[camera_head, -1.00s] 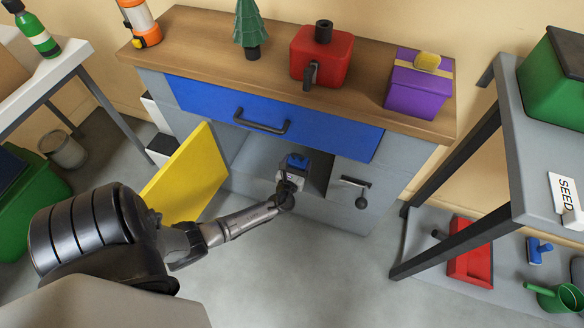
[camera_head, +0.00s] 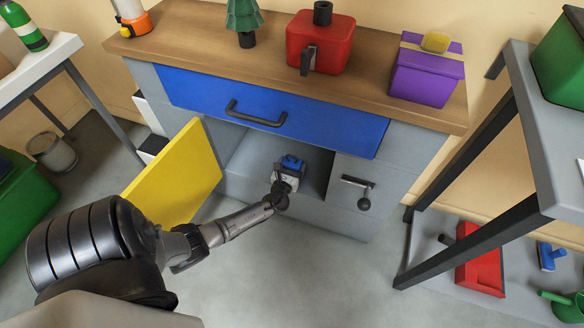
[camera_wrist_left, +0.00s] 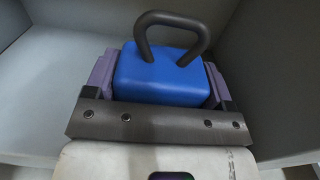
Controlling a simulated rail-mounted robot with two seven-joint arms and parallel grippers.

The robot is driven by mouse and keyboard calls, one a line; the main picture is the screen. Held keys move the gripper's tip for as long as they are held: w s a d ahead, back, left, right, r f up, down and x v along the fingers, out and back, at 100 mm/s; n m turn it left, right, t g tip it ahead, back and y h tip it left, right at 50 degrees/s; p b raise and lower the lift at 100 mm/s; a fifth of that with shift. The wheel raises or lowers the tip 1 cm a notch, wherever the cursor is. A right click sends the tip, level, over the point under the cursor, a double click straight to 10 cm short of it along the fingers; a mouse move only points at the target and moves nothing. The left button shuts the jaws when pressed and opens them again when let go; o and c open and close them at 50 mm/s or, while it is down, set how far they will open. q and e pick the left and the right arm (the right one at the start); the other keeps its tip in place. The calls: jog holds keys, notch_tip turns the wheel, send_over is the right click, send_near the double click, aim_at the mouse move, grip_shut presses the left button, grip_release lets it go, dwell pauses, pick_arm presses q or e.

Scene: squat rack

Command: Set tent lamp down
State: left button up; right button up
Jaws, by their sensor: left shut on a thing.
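The tent lamp, a blue block with a dark loop handle, shows in the wrist view (camera_wrist_left: 160,78) and small in the head view (camera_head: 291,161). My left gripper (camera_head: 287,178) reaches into the open compartment under the blue drawer. It is shut on the lamp, with its purple-grey finger pads on either side of the blue body in the wrist view (camera_wrist_left: 160,92). The loop handle points away from the gripper. The lamp's underside is hidden, so I cannot tell whether it touches the compartment floor. My right gripper is not in view.
The yellow door (camera_head: 176,176) stands open left of the arm. The blue drawer (camera_head: 270,108) is above the compartment, and a grey door with a dark handle (camera_head: 357,182) is to the right. The compartment floor (camera_wrist_left: 45,85) looks clear beside the lamp.

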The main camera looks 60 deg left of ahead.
pick_arm(q)
jog(key=shift+a+r, duration=0.1)
jog(key=shift+r, duration=0.05)
jog(key=o, duration=0.8)
